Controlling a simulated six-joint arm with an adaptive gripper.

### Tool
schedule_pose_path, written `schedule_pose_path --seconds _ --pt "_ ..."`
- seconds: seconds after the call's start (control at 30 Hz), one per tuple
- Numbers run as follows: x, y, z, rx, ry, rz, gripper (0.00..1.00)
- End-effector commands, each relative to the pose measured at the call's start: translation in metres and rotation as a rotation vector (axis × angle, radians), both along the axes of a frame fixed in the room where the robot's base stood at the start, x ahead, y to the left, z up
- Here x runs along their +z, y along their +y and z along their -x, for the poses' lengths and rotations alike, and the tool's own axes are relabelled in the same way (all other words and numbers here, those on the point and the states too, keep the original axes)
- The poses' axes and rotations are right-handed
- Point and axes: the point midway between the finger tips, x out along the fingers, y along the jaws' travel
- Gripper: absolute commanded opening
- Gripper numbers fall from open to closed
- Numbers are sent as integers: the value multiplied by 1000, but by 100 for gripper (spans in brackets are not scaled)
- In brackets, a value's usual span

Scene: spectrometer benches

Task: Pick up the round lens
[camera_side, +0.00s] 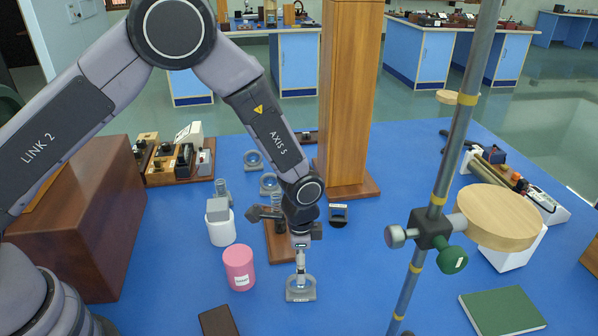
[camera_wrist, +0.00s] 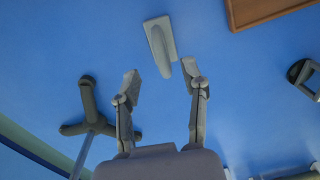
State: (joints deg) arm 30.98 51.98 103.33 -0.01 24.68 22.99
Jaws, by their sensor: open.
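A round lens in a grey ring on a flat grey base (camera_side: 300,290) stands upright on the blue bench, in the lower middle of the side view. In the wrist view the lens (camera_wrist: 162,50) appears from above, edge-on, just beyond my fingertips and roughly in line with the gap between them. My gripper (camera_side: 299,262) points down just above the lens in the side view. In the wrist view my gripper (camera_wrist: 161,78) has its two fingers spread, with nothing between them. Whether a finger touches the lens is hard to tell from the side.
Similar ring-shaped pieces (camera_side: 253,160) stand farther back. A pink labelled cylinder (camera_side: 239,268) and a white jar (camera_side: 221,230) stand left of my gripper. A metal stand pole (camera_side: 437,190) with a wooden disc (camera_side: 497,217) rises at right. A green book (camera_side: 503,312) lies front right.

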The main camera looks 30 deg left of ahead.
Motion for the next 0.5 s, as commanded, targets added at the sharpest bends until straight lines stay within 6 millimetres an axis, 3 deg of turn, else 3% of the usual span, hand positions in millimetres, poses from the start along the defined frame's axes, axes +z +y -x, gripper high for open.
schedule_pose_path --seconds 0.17,0.5 --pt "-13 0 0 1 0 0 44" --pt "-58 0 -2 1 1 -1 44"
